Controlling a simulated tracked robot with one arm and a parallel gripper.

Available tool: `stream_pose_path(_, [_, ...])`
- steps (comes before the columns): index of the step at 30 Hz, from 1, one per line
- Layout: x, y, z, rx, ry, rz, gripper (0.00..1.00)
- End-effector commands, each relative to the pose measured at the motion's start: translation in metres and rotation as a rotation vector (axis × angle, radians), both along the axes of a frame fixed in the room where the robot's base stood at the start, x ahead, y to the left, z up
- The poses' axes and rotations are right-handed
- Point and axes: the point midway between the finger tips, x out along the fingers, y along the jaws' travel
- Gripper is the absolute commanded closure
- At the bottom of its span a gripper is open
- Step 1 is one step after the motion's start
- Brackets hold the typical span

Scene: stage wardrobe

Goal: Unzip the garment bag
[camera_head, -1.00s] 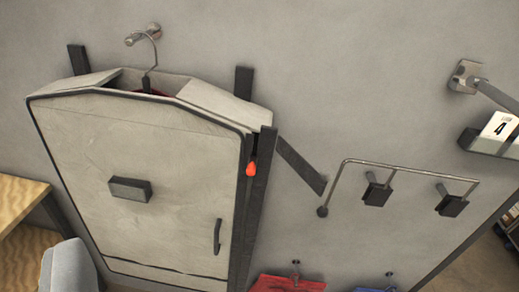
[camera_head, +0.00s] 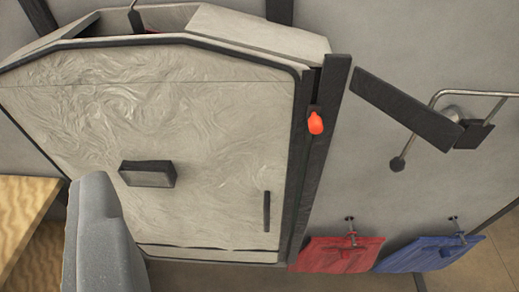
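The garment bag (camera_head: 215,150) is a pale grey panel-like bag with dark edging, hanging against the wall. Its top is partly open, with something dark red just showing inside by the hanger (camera_head: 135,18). An orange-red zipper pull (camera_head: 315,123) sits on the dark strip along the bag's right edge, near the top. A dark block (camera_head: 147,174) and a thin dark handle (camera_head: 266,211) are on the bag's front. A grey rounded part at lower left may be my gripper, but its fingers do not show. Nothing is seen touching the pull.
A wooden table (camera_head: 22,215) stands at the lower left. A metal rail (camera_head: 440,97) with dark blocks juts from the wall at right. Red (camera_head: 335,254) and blue (camera_head: 428,253) pieces hang on hooks at lower right. The wall between rail and bag is mostly clear.

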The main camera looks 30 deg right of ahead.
Motion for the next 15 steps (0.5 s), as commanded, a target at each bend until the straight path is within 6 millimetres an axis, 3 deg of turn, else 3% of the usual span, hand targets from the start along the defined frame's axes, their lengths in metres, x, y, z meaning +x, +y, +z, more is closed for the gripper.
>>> stream_pose_path(1, [0.018,-0.002,-0.026,0.026,0.014,-0.035,0.61])
stream_pose_path(3, [0.034,-0.013,-0.057,0.06,0.002,-0.098,0.61])
stream_pose_path(6, [0.047,-0.039,-0.099,0.085,-0.023,-0.209,0.61])
stream_pose_path(12, [0.038,-0.11,-0.152,0.036,-0.112,-0.438,0.61])
stream_pose_path(15, [0.027,-0.137,-0.159,-0.006,-0.158,-0.516,0.61])
